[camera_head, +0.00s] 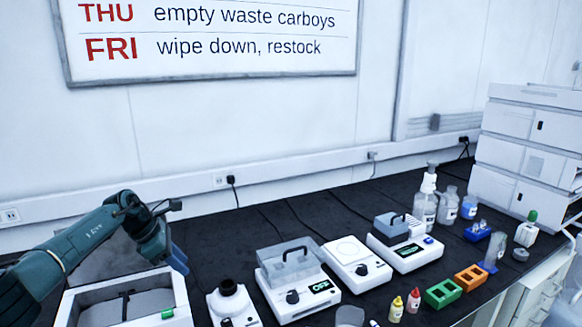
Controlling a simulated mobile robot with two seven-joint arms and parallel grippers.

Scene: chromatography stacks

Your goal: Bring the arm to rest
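My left arm, dark teal, comes in from the left edge, bends near the wall and points down. Its gripper (177,260) hangs at the end, above the bench just behind a white open-topped box. The fingers are small and partly behind the wrist, so I cannot tell whether they are open or shut. I see no object clearly held in it. My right arm and gripper are not in view.
The white box (70,311) stands close below my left arm. A white device with a dark knob (228,287), a bath with a clear lid (290,262) and other devices line the dark bench (270,222). Bottles (425,207), green (443,293) and orange racks (470,278) stand right.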

